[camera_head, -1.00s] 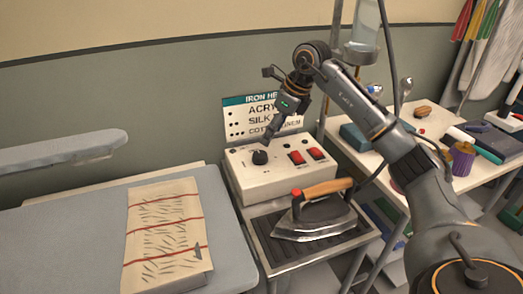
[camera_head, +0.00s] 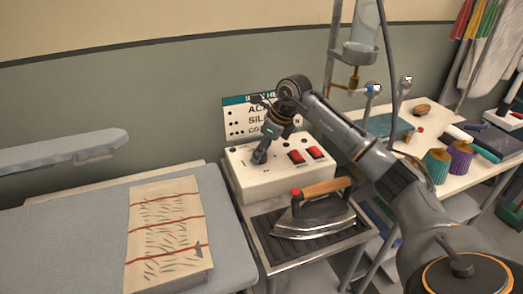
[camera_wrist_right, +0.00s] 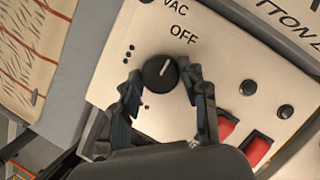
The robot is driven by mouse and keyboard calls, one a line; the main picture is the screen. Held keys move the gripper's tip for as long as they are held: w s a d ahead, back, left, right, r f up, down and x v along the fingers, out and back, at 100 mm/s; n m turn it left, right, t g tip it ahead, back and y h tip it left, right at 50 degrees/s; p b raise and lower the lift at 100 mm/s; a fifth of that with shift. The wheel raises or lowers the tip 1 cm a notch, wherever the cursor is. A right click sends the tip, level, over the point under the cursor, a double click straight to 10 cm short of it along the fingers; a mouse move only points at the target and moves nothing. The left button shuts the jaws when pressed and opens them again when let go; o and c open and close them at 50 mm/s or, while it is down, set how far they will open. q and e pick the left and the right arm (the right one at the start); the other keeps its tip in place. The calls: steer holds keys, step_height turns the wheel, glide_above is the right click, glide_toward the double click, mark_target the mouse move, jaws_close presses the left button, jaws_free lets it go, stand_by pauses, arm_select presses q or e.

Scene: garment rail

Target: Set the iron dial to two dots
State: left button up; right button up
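The iron dial (camera_wrist_right: 160,73) is a round black knob on the cream control box (camera_head: 285,180). In the right wrist view its white line points up and right, toward the printed word OFF. Small dot marks are printed to its left and below it. My right gripper (camera_wrist_right: 165,84) is open, with one finger on each side of the dial; I cannot tell whether they touch it. In the head view the right gripper (camera_head: 262,155) comes down over the dial and hides it. My left gripper is not in view.
Two red switches (camera_head: 305,155) sit on the box right of the dial. An iron (camera_head: 316,212) with a wooden handle rests on a dark stand in front. A sign (camera_head: 236,118) stands behind, partly covered by my arm. An ironing board with cloth (camera_head: 165,230) is left.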

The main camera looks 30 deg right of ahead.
steer(key=c, duration=0.5)
steer(key=shift+o, duration=0.2)
